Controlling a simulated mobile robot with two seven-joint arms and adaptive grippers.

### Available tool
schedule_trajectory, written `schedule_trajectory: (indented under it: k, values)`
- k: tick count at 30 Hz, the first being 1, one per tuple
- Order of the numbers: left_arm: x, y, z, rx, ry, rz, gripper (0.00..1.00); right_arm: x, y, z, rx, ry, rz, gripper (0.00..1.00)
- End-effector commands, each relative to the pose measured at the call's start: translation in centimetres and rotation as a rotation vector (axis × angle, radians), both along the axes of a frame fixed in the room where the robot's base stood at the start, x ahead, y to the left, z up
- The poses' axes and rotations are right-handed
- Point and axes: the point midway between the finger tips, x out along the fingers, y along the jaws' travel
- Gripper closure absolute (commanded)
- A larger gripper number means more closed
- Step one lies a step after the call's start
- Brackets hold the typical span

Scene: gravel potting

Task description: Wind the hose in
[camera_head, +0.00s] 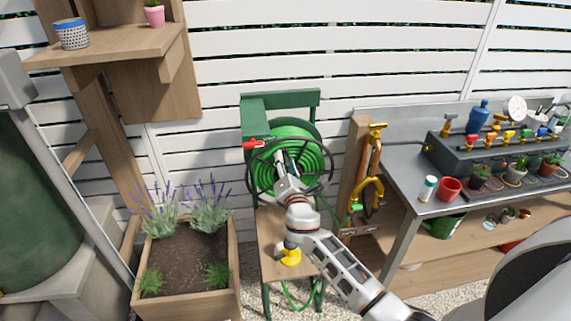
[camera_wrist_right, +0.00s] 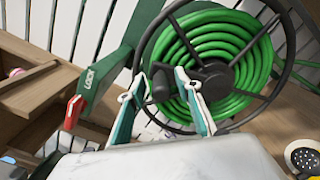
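The green hose (camera_head: 313,157) lies coiled on a reel with a dark handwheel (camera_head: 253,181), mounted in a green frame (camera_head: 262,102) on a wooden stand. A length of hose (camera_head: 290,297) hangs below the stand. My right gripper (camera_head: 281,158) is at the front of the wheel. In the right wrist view, its fingers (camera_wrist_right: 160,78) are apart, with the wheel's black knob (camera_wrist_right: 162,86) between or just beyond them; contact is unclear. A red lever (camera_wrist_right: 74,112) sits by the "LOCK" label on the frame. My left gripper is out of view.
A yellow nozzle-like piece (camera_head: 290,257) is on the stand. A planter box (camera_head: 187,306) with lavender stands left. A metal workbench (camera_head: 405,193) with pots and valves stands right. A wooden shelf (camera_head: 110,47) is at upper left.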

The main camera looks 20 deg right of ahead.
Motion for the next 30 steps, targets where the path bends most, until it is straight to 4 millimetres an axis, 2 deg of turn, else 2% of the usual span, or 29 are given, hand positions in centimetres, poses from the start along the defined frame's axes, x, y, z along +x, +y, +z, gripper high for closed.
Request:
schedule_trajectory:
  k: [4,7,15,21,25,30]
  values:
    - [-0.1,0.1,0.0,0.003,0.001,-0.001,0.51,-0.5,0.1,-0.1,0.000,0.001,0.000,0.66]
    - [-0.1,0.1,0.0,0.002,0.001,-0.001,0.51,-1.7,0.4,-0.1,0.001,0.001,0.000,0.66]
    - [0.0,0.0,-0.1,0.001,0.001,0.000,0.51,-7.0,1.7,-0.2,0.002,0.002,0.002,0.66]
    - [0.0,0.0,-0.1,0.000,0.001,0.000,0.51,-10.1,2.5,-0.1,0.001,0.002,0.001,0.66]
    - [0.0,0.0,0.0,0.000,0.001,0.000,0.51,-11.3,2.8,0.0,0.000,0.001,0.001,0.66]
    - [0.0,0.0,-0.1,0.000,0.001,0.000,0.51,-11.7,2.9,0.1,0.000,-0.001,0.001,0.66]
